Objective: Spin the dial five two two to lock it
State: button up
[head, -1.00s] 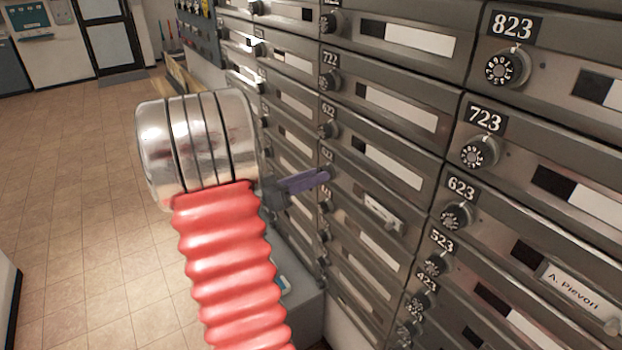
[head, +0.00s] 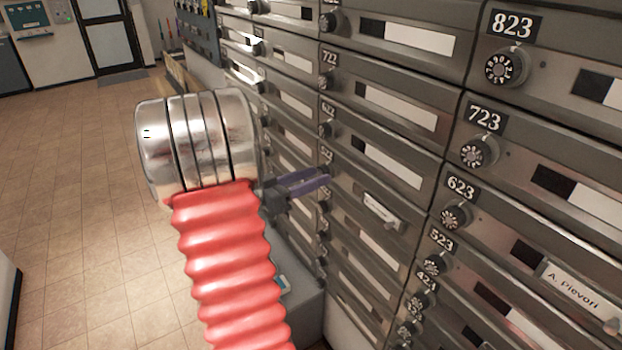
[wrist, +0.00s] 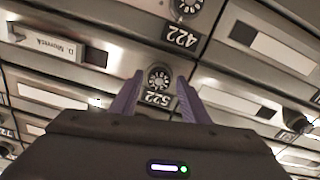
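The dial of box 522 (wrist: 158,77) is a small dark round knob with white marks. In the wrist view, which is upside down, it sits between my two purple fingertips, with its number plate 522 (wrist: 157,98) by it. My gripper (wrist: 160,76) is open, with a finger on each side of the dial and a gap visible on both sides. I cannot tell how deep the fingers reach.
Dial 422 (wrist: 186,6) is close by in the wrist view. A labelled box door (wrist: 58,45) stands beside it. Dials 623 (head: 456,217) and 523 (head: 433,265) are in the column to the right. Tiled floor (head: 80,180) is clear at left.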

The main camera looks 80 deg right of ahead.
jog(key=shift+o, duration=0.5)
jog(key=shift+r, duration=0.1)
jog(key=shift+w+a, duration=0.1)
jog(key=shift+w+a, duration=0.45)
jog(key=shift+a, duration=0.05)
jog(key=v, duration=1.2)
